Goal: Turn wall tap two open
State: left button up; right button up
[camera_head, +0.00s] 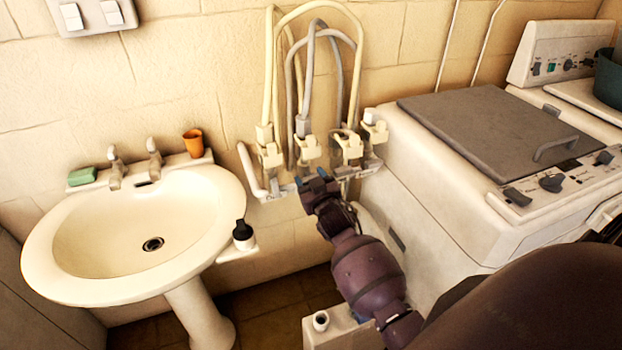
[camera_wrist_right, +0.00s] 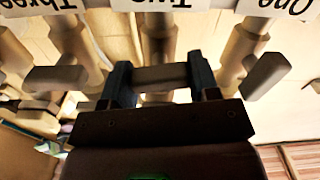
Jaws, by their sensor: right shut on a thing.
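Several cream wall taps stand in a row between the basin and the washing machine. In the wrist view, upside down, the labels Three (camera_wrist_right: 42,7), Two (camera_wrist_right: 175,5) and One (camera_wrist_right: 278,8) mark them. The handle of wall tap two (camera_wrist_right: 162,77) lies between the two fingers of my right gripper (camera_wrist_right: 160,80), which is shut on it. In the head view my right gripper (camera_head: 317,183) is just below wall tap two (camera_head: 308,150), hiding its lower part. The handles of tap three (camera_wrist_right: 55,79) and tap one (camera_wrist_right: 266,76) are free beside the fingers. My left gripper is not in view.
Cream and grey hoses (camera_head: 310,50) loop above the taps. A white basin (camera_head: 105,230) with green soap (camera_head: 82,176) and an orange cup (camera_head: 193,143) stands left. A washing machine (camera_head: 440,210) is close on the right.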

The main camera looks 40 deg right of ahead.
jog(key=n, duration=0.4)
jog(key=shift+n, duration=0.3)
jog(key=n, duration=0.3)
jog(key=shift+n, duration=0.3)
jog(key=n, duration=0.3)
jog(key=shift+f+n, duration=0.1)
jog(key=shift+n, duration=2.1)
jog(key=o, duration=0.9)
jog(key=shift+s+a, duration=0.1)
jog(key=v, duration=1)
jog(key=shift+s, duration=0.3)
